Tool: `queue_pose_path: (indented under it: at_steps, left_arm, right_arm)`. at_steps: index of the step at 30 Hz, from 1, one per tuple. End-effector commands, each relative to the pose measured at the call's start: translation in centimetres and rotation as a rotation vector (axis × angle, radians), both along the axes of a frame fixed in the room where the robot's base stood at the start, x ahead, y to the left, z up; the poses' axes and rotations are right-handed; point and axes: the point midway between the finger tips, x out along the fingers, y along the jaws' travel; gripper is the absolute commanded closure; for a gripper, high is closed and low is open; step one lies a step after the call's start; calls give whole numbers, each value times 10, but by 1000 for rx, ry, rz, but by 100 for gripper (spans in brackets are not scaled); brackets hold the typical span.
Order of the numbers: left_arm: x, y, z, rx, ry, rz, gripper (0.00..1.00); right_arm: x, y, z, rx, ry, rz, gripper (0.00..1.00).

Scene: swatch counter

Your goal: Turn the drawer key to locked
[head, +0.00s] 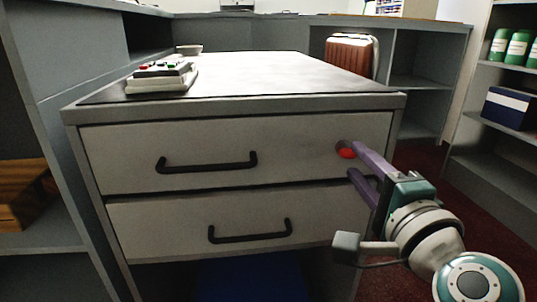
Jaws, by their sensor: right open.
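The drawer key (346,153) shows as a small red piece at the right end of the upper drawer front (300,140). Its turn position is too small to tell. My right gripper (355,160) comes in from the lower right with its purple fingers apart. The tip of its upper finger is right beside the red key and partly covers the area around it. I cannot tell whether they touch. The lower finger is below and to the right of the key. Both drawers look shut. My left gripper is not in view.
Shelves flank both sides.

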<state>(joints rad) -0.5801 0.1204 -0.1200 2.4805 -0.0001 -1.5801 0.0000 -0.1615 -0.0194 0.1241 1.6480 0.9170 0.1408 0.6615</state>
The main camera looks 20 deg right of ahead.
Motion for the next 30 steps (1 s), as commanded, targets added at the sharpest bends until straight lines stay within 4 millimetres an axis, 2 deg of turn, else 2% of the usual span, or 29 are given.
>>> queue_pose_path:
  at_steps: [3,6,17,27,30]
  left_arm:
    - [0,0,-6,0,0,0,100]
    - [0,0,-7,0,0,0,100]
    - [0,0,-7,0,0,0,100]
    - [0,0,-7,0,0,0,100]
    - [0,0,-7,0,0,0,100]
  right_arm:
    - [17,-4,-1,0,-1,0,58]
    - [25,-6,-1,0,-1,0,58]
    - [30,-7,0,-1,1,2,59]
    - [30,-7,0,-2,1,1,98]
    - [30,-7,0,-2,1,1,100]
